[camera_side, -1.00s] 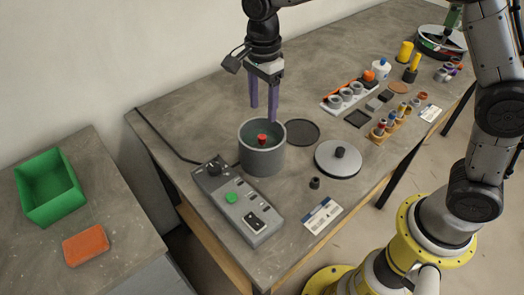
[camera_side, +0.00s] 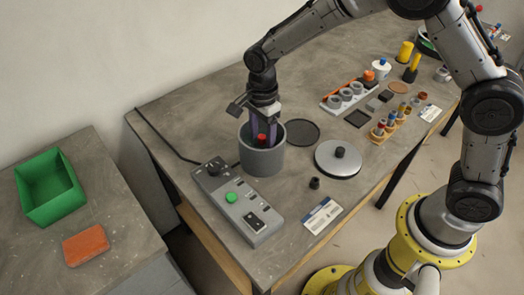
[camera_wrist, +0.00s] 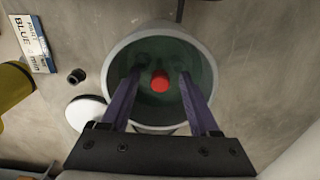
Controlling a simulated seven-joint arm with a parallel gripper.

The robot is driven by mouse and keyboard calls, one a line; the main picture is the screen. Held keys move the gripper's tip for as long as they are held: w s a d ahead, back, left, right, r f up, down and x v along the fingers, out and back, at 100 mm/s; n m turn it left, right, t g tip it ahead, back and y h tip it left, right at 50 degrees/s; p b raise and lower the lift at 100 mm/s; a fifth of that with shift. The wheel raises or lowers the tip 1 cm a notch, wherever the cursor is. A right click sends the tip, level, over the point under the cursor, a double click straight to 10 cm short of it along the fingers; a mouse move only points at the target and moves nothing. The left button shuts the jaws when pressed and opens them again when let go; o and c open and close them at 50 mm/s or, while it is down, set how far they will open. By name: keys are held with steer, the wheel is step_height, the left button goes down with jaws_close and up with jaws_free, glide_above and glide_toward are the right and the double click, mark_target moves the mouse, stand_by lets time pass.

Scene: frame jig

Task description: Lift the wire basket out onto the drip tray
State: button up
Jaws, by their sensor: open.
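A grey round pot (camera_side: 262,158) stands on the bench, and its dark green inside shows in the wrist view (camera_wrist: 160,48). A red knob (camera_side: 261,139) shows inside it, also in the wrist view (camera_wrist: 160,82). I take it for the top of the basket; the wire itself cannot be made out. My gripper (camera_side: 264,132) reaches down into the pot with its purple fingers. In the wrist view its open fingers (camera_wrist: 160,85) stand either side of the red knob, apart from it. The dark round disc (camera_side: 302,132) behind the pot may be the drip tray.
A control box (camera_side: 238,200) with a green button stands in front of the pot. A silver lid (camera_side: 338,160) with a black knob lies to the right, near a small black cylinder (camera_side: 315,183) and a label card (camera_side: 322,215). A white-and-orange rack (camera_side: 347,95) stands farther back.

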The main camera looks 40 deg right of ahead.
jaws_close()
stand_by(1.4)
